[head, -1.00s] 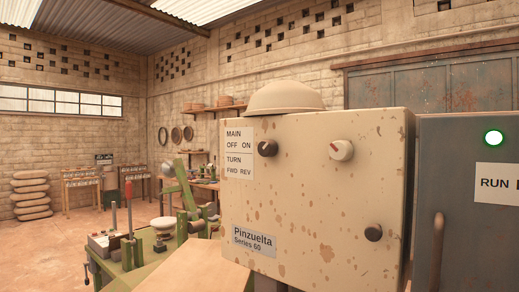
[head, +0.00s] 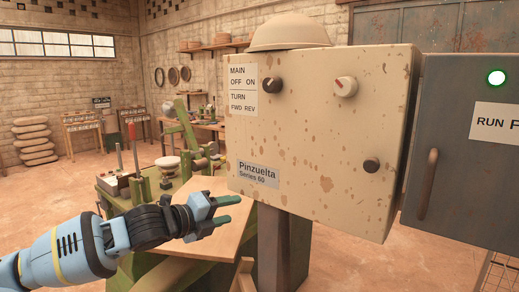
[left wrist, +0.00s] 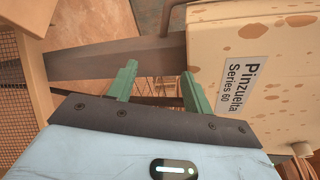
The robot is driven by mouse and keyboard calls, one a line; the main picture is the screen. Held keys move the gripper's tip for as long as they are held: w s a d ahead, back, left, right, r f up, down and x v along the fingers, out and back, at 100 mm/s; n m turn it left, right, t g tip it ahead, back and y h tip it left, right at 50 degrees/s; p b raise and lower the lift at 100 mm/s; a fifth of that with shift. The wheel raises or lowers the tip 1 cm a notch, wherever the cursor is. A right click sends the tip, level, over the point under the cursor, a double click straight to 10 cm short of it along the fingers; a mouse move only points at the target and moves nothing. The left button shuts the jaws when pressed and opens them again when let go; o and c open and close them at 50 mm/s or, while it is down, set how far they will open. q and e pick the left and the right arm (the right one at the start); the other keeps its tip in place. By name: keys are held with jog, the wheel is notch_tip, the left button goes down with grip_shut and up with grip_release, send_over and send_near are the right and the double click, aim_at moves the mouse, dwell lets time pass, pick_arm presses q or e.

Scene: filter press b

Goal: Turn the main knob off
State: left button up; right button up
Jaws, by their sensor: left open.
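The cream, rust-spotted control box (head: 310,150) stands in the middle of the head view. A black knob (head: 272,85) with a pale pointer mark sits beside the label (head: 242,92) reading MAIN OFF ON and TURN FWD REV. A white knob with a red mark (head: 345,87) is to its right. My left gripper (head: 232,211) is open and empty, in front of and below the box's lower left corner. In the left wrist view its two green fingers (left wrist: 158,88) are apart, near the box's Pinzuelta label (left wrist: 245,85). My right gripper is not in view.
A dark knob (head: 371,165) sits low on the box's right. A grey door with a handle (head: 427,184) and a lit green lamp (head: 496,78) is at right. A green machine bench (head: 120,205) with a wooden board (head: 205,235) lies behind my left arm. A hard hat (head: 290,33) rests on the box.

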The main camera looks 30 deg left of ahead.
pick_arm(q)
jog(key=s+d+r+m+t, duration=0.1)
jog(key=s+d+r+m, duration=0.15)
jog(key=r+m, duration=0.95)
jog(key=m+t+h, duration=0.1)
jog(key=m, duration=0.1)
send_near(267, 84)
jog(key=shift+w+p, duration=0.3)
jog(key=shift+w, duration=0.15)
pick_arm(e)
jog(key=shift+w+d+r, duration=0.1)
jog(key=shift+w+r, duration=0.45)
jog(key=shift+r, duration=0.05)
pick_arm(q)
jog(key=shift+w, duration=0.15)
jog(key=shift+x, duration=3.75)
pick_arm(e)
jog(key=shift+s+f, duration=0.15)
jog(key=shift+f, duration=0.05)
pick_arm(q)
jog(key=shift+d, duration=0.1)
jog(key=shift+c, duration=0.4)
jog(key=c, duration=0.9)
